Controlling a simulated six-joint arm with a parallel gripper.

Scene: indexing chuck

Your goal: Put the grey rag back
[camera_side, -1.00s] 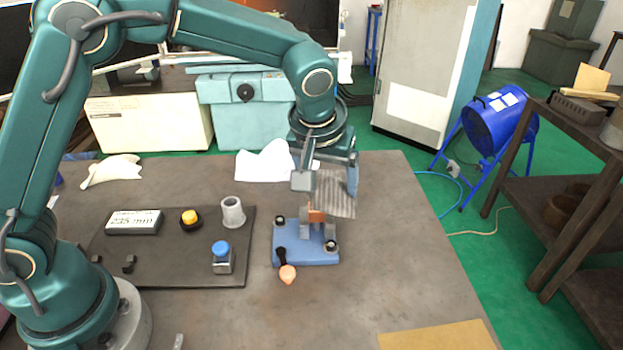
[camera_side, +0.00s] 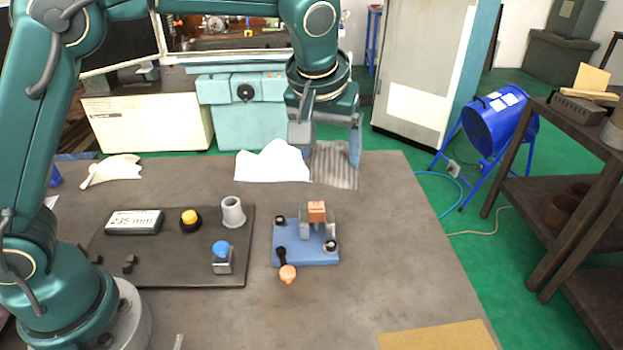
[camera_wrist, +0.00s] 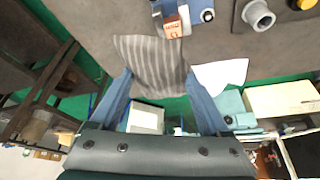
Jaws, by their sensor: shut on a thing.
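The grey rag (camera_side: 334,168), with darker stripes, hangs from my gripper (camera_side: 327,150) above the back edge of the table. My gripper is shut on its upper part, with one finger at each side of it. In the wrist view the rag (camera_wrist: 152,62) spreads out between and beyond the blue-grey fingers (camera_wrist: 158,108). Its lower end extends toward the blue fixture. I cannot tell whether its lower edge touches the table.
A blue fixture (camera_side: 290,252) holding an orange block (camera_side: 317,211) stands in front of the rag. A white cloth (camera_side: 268,164) lies left of it at the back edge. A dark panel (camera_side: 160,268) with a display and buttons lies left. The table's right side is clear.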

